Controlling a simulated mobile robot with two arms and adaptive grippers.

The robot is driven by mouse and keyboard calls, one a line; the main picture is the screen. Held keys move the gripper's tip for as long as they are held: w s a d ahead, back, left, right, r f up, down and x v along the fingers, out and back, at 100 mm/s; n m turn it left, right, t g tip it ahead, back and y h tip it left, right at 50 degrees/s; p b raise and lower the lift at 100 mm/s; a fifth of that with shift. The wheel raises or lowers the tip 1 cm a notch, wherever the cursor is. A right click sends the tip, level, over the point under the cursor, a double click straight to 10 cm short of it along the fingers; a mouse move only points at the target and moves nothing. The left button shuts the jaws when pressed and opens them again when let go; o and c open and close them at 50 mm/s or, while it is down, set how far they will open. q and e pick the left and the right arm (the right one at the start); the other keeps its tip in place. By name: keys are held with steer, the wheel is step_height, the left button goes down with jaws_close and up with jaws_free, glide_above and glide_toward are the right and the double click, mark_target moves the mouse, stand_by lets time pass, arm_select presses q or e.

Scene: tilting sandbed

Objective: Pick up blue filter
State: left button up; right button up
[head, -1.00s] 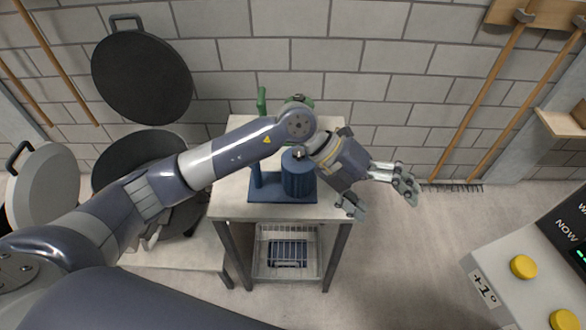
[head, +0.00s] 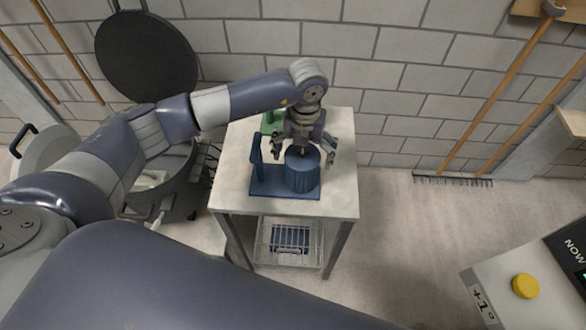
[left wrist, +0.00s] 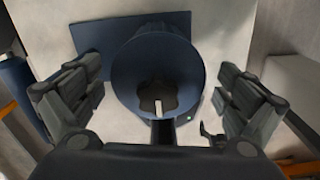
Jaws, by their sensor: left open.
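The blue filter (head: 302,174) is a dark blue, ribbed cylinder. It stands upright on a flat blue base (head: 268,190) with a short post, on a small pale table (head: 338,190). My left gripper (head: 304,152) points down over the filter, open. In the left wrist view its fingers (left wrist: 158,88) stand to either side of the filter, with gaps visible. My right gripper is not in view.
A green object (head: 271,122) stands on the table behind the blue base, partly hidden by my arm. A wire basket (head: 290,240) sits on the lower shelf. A dark round pan (head: 146,55) is at the left. A console with a yellow button (head: 526,286) is at the lower right.

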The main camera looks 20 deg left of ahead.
arm_select(q)
step_height(320, 180, down, 2)
steer(key=shift+w+f+p, duration=0.15)
steer(key=shift+f+p, duration=0.05)
steer(key=shift+p, duration=0.65)
step_height(320, 180, down, 2)
steer(key=shift+f, duration=0.4)
steer(key=shift+c, duration=1.1)
steer(key=c, duration=1.3)
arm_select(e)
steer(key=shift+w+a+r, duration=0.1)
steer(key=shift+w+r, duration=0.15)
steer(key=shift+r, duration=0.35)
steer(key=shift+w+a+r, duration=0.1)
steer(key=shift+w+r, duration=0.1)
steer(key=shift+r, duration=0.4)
